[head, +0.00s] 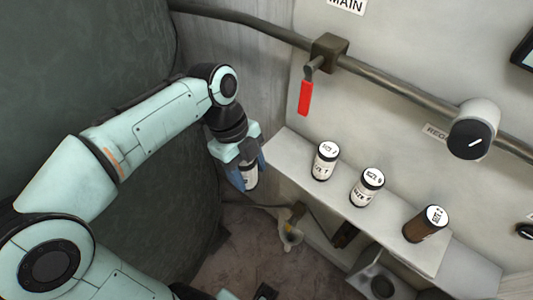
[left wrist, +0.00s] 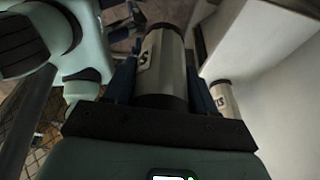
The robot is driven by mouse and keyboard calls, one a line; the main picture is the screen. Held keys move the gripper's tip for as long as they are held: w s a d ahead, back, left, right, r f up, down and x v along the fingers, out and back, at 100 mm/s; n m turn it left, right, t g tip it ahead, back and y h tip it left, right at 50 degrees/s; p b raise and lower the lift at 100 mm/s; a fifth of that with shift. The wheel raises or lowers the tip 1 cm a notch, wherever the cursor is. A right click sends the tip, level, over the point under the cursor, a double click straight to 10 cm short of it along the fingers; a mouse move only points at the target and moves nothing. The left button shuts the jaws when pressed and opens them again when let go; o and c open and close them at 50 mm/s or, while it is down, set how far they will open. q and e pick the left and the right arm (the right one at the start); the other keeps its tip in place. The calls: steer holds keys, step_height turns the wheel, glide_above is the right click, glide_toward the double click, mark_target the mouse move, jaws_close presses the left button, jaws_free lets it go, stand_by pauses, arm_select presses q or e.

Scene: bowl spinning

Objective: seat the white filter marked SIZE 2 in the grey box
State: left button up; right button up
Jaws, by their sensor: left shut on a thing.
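My left gripper (head: 247,180) is shut on a white cylindrical filter (head: 250,174) with dark ends, held just left of the shelf's left end. The wrist view shows the held filter (left wrist: 164,62) between the blue fingers, pointing away from the camera. Only part of its marking shows, so I cannot read its size. Below the shelf is a grey box (head: 362,276) with a dark round opening, partly hidden by the shelf. My right gripper is not in view.
A brown filter (head: 425,225) stands farther right on the shelf (head: 290,150). A red lever (head: 305,97) hangs from the wall pipe, and a round knob (head: 472,130) juts out. A yellowish item (head: 291,230) lies below the shelf. A dark rounded wall is at left.

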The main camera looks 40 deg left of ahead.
arm_select(q)
steer(key=shift+s, duration=1.15)
steer(key=shift+s+a+r+p, duration=0.15)
steer(key=shift+r+p, duration=0.6)
steer(key=shift+r, duration=0.4)
steer(key=shift+s+d+r+p, duration=0.15)
steer(key=shift+r+p, duration=0.55)
steer(key=shift+r, duration=0.45)
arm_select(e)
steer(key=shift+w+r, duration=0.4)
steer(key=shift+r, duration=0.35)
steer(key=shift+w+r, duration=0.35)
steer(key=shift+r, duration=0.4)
arm_select(q)
steer(key=shift+a, duration=0.1)
steer(key=shift+w+f, duration=0.1)
